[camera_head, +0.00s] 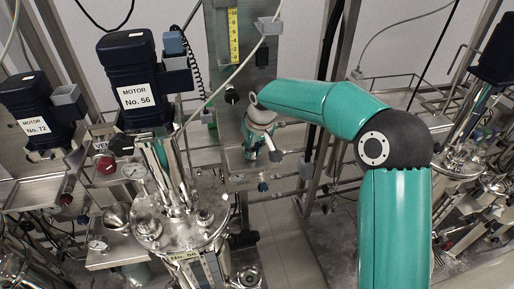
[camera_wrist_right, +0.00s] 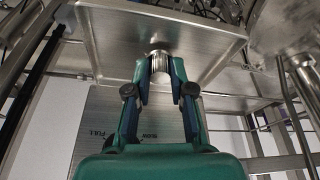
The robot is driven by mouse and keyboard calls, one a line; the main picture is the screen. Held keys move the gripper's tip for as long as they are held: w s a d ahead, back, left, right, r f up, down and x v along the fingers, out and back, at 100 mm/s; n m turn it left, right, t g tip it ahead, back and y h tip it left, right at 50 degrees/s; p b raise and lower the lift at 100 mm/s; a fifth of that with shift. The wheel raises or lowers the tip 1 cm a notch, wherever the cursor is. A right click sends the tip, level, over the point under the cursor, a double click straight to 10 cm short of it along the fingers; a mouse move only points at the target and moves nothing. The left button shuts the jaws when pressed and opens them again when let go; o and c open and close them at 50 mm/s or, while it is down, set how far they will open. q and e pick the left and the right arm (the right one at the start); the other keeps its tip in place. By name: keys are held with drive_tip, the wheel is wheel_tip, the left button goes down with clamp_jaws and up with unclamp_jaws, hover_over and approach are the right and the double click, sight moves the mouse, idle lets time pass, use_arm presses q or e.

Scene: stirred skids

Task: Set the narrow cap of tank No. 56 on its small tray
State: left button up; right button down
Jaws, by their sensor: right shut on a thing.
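Tank No. 56 (camera_head: 165,236) is the shiny steel vessel at left centre in the head view, under the motor marked No. 56 (camera_head: 140,97). My right gripper (camera_head: 270,152) is right of the tank, beside a steel column, and points downward. In the right wrist view its fingers (camera_wrist_right: 160,78) are shut on a small round metal piece, the narrow cap (camera_wrist_right: 159,62). A flat metal tray or plate (camera_wrist_right: 110,38) with a raised edge lies just beyond the cap. I cannot tell whether the cap touches it. My left gripper is not in view.
A steel shelf (camera_head: 112,250) with fittings is left of the tank. Motor No. 72 (camera_head: 38,112) stands farther left. A steel column with a yellow scale (camera_head: 233,35) rises behind my right gripper. Thin rails and pipes surround it. The floor (camera_head: 285,245) shows between the skids.

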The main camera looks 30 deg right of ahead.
drive_tip(key=shift+f, duration=0.35)
drive_tip(key=c, duration=0.9)
unclamp_jaws()
drive_tip(key=shift+c, duration=0.2)
drive_tip(key=shift+r, duration=0.15)
drive_tip(key=p+v, duration=0.2)
drive_tip(key=v, duration=0.3)
drive_tip(key=shift+r+p, duration=0.25)
drive_tip(key=shift+p, duration=0.15)
drive_tip(key=shift+s+r, duration=0.2)
drive_tip(key=shift+r, duration=0.4)
